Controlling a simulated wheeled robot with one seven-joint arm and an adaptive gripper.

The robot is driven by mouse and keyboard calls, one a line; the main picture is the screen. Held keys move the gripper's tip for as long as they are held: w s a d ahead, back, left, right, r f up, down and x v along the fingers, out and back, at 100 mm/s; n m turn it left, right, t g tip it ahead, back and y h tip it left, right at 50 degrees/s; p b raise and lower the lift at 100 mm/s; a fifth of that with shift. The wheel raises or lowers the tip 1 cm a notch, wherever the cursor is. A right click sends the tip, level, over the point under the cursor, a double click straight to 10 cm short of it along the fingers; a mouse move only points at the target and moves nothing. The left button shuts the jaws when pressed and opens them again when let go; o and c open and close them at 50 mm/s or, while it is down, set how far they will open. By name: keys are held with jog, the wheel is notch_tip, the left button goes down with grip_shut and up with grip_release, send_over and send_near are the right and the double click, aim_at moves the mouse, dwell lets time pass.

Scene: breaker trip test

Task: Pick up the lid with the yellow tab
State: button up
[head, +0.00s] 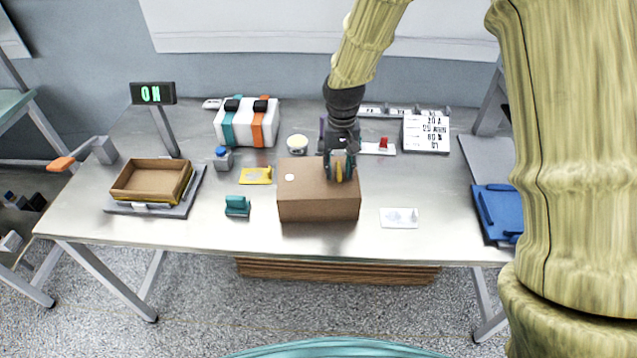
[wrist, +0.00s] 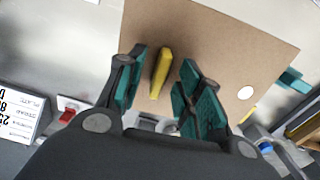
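The lid (head: 308,175) is the flat brown top of a cardboard box (head: 318,208) in the middle of the table. It also shows in the wrist view (wrist: 220,40). A yellow tab (wrist: 160,73) stands up from it, and a white round spot (wrist: 245,92) lies toward one corner. My gripper (head: 340,172) points down over the right part of the lid. In the wrist view the teal fingers (wrist: 160,88) are apart, one on each side of the tab, with gaps on both sides. I cannot tell how low the fingertips reach.
An open brown tray (head: 152,180) sits on a grey base at the left. A yellow plate (head: 256,175), a teal block (head: 237,206) and a blue-topped item (head: 223,158) stand left of the box. A white card (head: 399,218) lies right. A red switch (head: 383,144) is behind.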

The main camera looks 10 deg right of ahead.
jog(key=shift+f, duration=0.15)
grip_shut()
dwell(0.4)
